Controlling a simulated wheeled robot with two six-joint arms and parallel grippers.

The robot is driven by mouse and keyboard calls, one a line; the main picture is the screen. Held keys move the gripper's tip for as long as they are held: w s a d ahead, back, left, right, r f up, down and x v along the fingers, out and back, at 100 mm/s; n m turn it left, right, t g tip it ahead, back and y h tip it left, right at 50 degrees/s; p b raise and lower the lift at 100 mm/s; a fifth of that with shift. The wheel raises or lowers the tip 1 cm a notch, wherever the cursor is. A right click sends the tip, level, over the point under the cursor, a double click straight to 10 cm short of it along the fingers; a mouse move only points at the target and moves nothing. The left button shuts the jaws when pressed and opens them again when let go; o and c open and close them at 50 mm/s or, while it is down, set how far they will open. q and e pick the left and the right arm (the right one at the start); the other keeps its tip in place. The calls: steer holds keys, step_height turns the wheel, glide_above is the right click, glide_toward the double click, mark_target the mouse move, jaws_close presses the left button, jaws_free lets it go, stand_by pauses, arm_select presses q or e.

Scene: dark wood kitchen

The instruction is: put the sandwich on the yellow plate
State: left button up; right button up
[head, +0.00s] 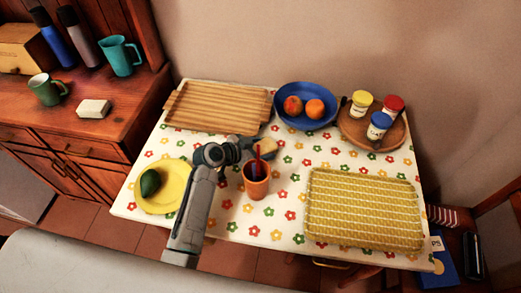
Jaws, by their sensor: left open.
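The yellow plate (172,177) lies at the left of the table with a dark green avocado (150,182) on it. My left gripper (257,149) is open over the middle of the table, to the right of the plate. A small tan piece (269,146), which looks like the sandwich, shows at its fingertips, partly hidden by the gripper. I cannot tell whether the fingers touch it. My left arm covers the plate's right edge. My right gripper is not in view.
An orange cup (256,186) with utensils stands just in front of my left gripper. A wooden tray (215,105), a blue bowl (290,88) of fruit and a round tray (358,134) with several jars are behind. A yellow woven tray (363,210) fills the front right.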

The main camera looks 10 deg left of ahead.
arm_select(q)
steer(key=c, duration=0.9)
